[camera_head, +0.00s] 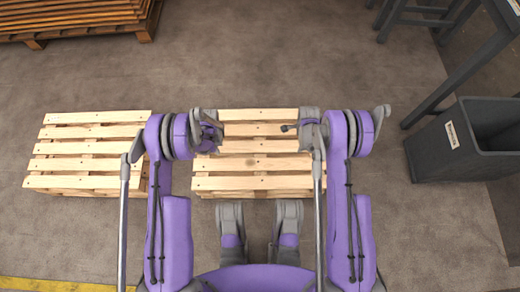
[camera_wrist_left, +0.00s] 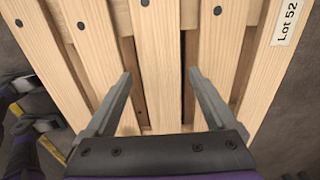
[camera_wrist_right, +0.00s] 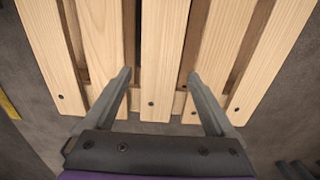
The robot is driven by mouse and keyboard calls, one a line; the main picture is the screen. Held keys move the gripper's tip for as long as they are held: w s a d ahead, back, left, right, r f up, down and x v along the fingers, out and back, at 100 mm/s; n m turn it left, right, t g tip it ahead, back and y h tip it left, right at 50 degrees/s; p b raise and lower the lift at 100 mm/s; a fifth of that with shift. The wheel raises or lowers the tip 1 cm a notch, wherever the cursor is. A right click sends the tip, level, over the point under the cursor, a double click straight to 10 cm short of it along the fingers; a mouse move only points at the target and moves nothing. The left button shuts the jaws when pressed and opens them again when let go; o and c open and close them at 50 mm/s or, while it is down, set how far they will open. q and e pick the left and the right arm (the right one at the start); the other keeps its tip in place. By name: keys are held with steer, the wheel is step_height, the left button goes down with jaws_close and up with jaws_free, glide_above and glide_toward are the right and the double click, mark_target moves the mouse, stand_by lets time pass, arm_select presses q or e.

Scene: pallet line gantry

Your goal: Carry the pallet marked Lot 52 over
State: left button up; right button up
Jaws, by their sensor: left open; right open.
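The pallet marked Lot 52 (camera_head: 255,163) is made of light wooden slats and lies flat on the floor in front of me. Its white label (camera_wrist_left: 287,24) reads "Lot 52" in the left wrist view. My left gripper (camera_head: 212,133) is open at the pallet's left end, its fingers either side of one slat in the left wrist view (camera_wrist_left: 160,78). My right gripper (camera_head: 291,127) is open at the right end. In the right wrist view its fingers flank a middle slat (camera_wrist_right: 163,60). I cannot tell whether the fingers touch wood.
A similar light pallet (camera_head: 88,150) lies close on the left. A dark brown stack (camera_head: 75,22) stands at the back left. A dark grey bin (camera_head: 440,150) with a label and dark table legs stand on the right. The floor behind the pallet is clear.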

mark_target(221, 151)
arm_select(q)
step_height(221, 151, down, 10)
steer(key=shift+r, duration=0.2)
arm_select(e)
step_height(221, 151, down, 10)
steer(key=shift+r, duration=0.2)
arm_select(q)
steer(key=shift+c, duration=0.3)
arm_select(e)
steer(key=shift+c, duration=0.3)
arm_select(q)
jaws_close()
arm_select(e)
jaws_close()
